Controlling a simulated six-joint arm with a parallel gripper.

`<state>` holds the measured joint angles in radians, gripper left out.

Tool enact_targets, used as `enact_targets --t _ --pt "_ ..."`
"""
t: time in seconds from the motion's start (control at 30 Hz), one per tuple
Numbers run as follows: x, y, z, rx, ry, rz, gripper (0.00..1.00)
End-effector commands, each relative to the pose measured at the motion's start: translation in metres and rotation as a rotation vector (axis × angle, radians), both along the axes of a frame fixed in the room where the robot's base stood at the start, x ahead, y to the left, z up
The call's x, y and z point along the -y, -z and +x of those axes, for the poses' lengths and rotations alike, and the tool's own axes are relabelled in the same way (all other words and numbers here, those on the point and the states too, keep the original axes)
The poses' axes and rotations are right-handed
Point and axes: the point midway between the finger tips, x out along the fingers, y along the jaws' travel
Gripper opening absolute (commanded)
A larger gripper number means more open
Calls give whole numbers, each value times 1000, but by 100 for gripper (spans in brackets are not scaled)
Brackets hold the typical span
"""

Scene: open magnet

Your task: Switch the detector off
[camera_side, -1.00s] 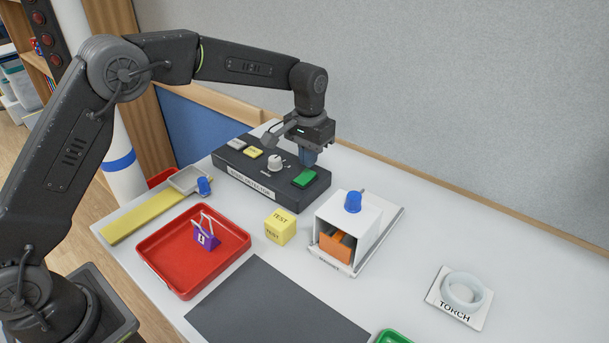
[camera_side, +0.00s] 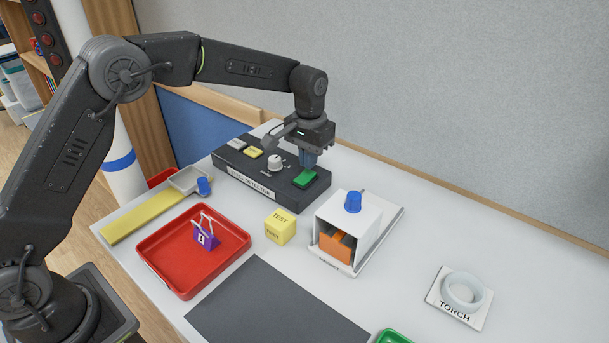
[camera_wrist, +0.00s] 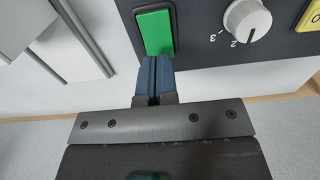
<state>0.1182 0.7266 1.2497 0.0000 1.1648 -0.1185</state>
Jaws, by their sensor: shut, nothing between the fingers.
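The detector (camera_side: 236,181) is a dark box at the back of the table with a label on its front. It carries a green rocker switch (camera_side: 305,179), a white dial (camera_side: 275,162), a yellow button (camera_side: 254,153) and a grey button. My gripper (camera_side: 309,164) is shut and empty, pointing down over the green switch. In the wrist view, the blue fingertips (camera_wrist: 156,62) are at the near end of the green switch (camera_wrist: 155,32). I cannot tell whether they touch it. The dial (camera_wrist: 247,20) is beside it, with numbers around it.
A white housing (camera_side: 370,228) with a blue knob (camera_side: 353,202) and orange block stands right of the detector. A yellow TEST cube (camera_side: 280,227), a red tray (camera_side: 166,267) with a purple item, and a dark mat (camera_side: 270,312) lie in front. The torch holder (camera_side: 460,291) is right.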

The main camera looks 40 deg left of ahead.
Motion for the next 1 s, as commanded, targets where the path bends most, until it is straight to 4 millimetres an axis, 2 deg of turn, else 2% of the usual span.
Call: enact_targets --t 1.0 --pt "0 15 0 -1 0 0 0"
